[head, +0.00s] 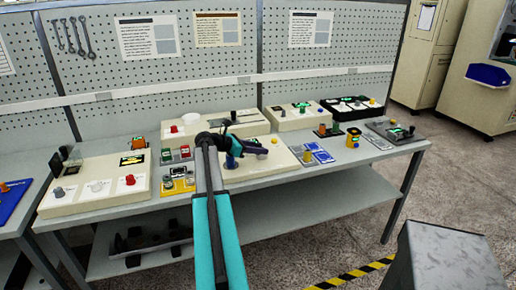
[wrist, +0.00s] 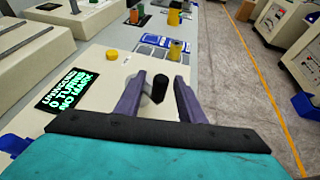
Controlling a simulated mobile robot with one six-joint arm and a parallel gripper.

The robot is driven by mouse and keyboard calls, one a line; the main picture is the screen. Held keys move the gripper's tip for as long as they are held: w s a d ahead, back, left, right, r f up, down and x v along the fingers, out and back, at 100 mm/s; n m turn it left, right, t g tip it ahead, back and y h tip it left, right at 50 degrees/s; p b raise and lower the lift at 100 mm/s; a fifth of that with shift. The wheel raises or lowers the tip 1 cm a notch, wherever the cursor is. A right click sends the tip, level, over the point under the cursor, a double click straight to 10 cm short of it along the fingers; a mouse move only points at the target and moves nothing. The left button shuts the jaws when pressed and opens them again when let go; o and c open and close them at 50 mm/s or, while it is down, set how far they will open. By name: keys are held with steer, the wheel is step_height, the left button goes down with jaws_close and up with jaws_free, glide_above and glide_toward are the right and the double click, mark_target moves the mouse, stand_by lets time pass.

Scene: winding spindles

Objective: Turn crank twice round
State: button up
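The crank's upright black handle (wrist: 160,86) stands on a cream box (wrist: 100,88), with a grey metal part beside it. My gripper (wrist: 160,84) is open, with one purple-grey finger on each side of the handle. Narrow gaps show between handle and fingers, so it does not look gripped. A black display (wrist: 75,92) on the box shows green text including "0 TURNS" and "NO MARK". In the head view my gripper (head: 268,147) is over the cream box (head: 262,172); the arm hides part of the box, and the crank is hard to make out.
A yellow button (wrist: 112,55) is on the same box. Other cream control boxes (head: 95,185) crowd the grey bench (head: 385,152). Open floor lies to the right in the wrist view.

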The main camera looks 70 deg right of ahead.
jaws_close()
steer(key=shift+w+d+m+y, duration=0.15)
steer(key=shift+m+y, duration=0.15)
steer(key=shift+y, duration=0.1)
steer(key=shift+w+g+p, duration=0.1)
steer(key=shift+g+p, duration=0.2)
steer(key=shift+p, duration=0.1)
steer(key=shift+w+d+m+g+y+p, duration=0.1)
steer(key=shift+w+m+g+y+p, duration=0.4)
steer(key=shift+m+y, duration=0.45)
steer(key=shift+w+d+m+g+y+p, duration=0.1)
steer(key=shift+w+m+g+y+p, duration=0.15)
steer(key=shift+m+g+y+p, duration=0.5)
steer(key=shift+a+m, duration=0.1)
steer(key=shift+m, duration=0.3)
jaws_free()
steer(key=shift+y, duration=0.3)
